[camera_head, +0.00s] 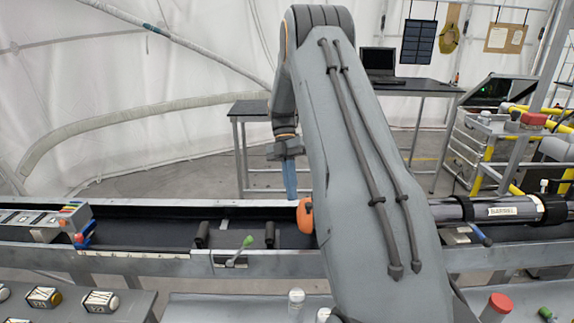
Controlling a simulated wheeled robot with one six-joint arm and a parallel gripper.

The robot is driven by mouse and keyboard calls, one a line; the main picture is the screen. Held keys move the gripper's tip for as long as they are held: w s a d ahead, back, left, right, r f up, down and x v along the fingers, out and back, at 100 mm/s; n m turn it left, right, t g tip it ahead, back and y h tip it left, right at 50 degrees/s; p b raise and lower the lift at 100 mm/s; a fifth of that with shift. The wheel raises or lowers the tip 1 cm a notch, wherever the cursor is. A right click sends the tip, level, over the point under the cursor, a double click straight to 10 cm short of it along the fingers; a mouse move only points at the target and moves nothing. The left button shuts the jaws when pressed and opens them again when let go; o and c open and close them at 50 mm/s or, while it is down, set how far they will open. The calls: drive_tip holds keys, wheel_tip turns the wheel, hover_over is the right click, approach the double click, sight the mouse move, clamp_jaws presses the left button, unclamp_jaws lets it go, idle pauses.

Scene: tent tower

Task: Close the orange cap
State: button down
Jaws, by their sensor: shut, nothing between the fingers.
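The orange cap (306,216) shows at mid-picture above the dark trough, seen nearly edge-on. My arm hides its right side and whatever it joins. A dark cylinder labelled "BARREL" (515,211) lies along the trough at the right; its left part is behind my arm. My gripper (290,195) hangs pointing down, with its blue-grey fingers shut and empty. In the picture its tips are just above and left of the cap; I cannot tell the gap in depth.
The long metal trough (150,254) runs across the picture. Two dark posts and a green-knobbed lever (247,241) stand left of the cap. A box with coloured levers (75,218) is at the far left. A table with a laptop (378,60) and yellow-railed equipment stand behind.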

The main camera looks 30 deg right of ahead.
drive_tip(key=w+a+b+v, duration=0.1)
drive_tip(key=b+v, duration=0.3)
drive_tip(key=v, duration=0.6)
drive_tip(key=s+a+f+m+t+h, duration=0.1)
drive_tip(key=s+a+f+m+t, duration=0.2)
drive_tip(key=a+m, duration=0.35)
drive_tip(key=s+a+f+m+t+h, duration=0.1)
drive_tip(key=s+a+f+m, duration=0.3)
drive_tip(key=a, duration=0.4)
drive_tip(key=s+a+f+m+t, duration=0.2)
drive_tip(key=s+a+m, duration=0.2)
drive_tip(key=s+m, duration=0.2)
drive_tip(key=s+a+f+m+t, duration=0.2)
drive_tip(key=s+a+m, duration=0.3)
drive_tip(key=s, duration=0.4)
drive_tip(key=shift+s+f+m+h, duration=0.3)
drive_tip(key=shift+f+m, duration=0.25)
drive_tip(key=shift+f, duration=0.15)
drive_tip(key=shift+a, duration=0.1)
